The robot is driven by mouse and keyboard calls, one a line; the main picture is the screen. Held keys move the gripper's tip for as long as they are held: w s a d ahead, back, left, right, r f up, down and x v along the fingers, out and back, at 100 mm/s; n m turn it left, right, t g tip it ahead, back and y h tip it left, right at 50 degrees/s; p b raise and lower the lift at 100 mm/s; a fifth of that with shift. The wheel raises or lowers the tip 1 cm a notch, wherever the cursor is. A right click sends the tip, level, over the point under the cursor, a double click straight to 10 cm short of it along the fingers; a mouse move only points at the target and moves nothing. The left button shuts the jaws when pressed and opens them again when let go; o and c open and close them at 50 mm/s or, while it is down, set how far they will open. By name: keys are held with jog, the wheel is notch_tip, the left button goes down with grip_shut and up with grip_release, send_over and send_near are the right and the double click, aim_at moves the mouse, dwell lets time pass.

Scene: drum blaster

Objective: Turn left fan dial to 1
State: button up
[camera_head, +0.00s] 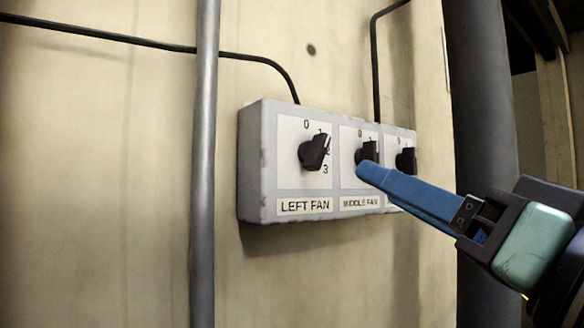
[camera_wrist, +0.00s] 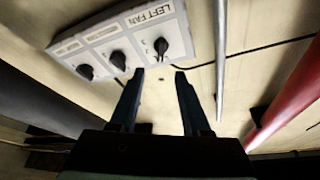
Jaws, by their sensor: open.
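The left fan dial (camera_head: 314,152) is a black knob on a grey control box (camera_head: 250,165), above a LEFT FAN label. In the wrist view, upside down, the left fan dial (camera_wrist: 160,47) lies just beyond and between my fingertips. My gripper (camera_wrist: 159,74) is open and empty, apart from the dial. In the head view, the blue finger of my gripper (camera_head: 366,172) comes in from the right and overlaps the middle dial's lower edge.
The middle fan dial (camera_head: 367,152) and a third dial (camera_head: 406,160) sit to the right on the same box. A vertical grey pipe (camera_head: 204,170) runs left of the box. Black cables (camera_head: 270,64) run along the wall. A red pipe (camera_wrist: 290,95) shows at the wrist view's right.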

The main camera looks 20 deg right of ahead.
aim_at(321, 154)
jog(key=p+x, duration=0.4)
jog(key=x, duration=0.7)
jog(key=shift+r, duration=0.2)
jog(key=shift+w+a+p, duration=0.15)
jog(key=shift+w+p, duration=0.15)
jog(key=shift+w, duration=0.2)
grip_shut()
jog(key=shift+r, duration=0.1)
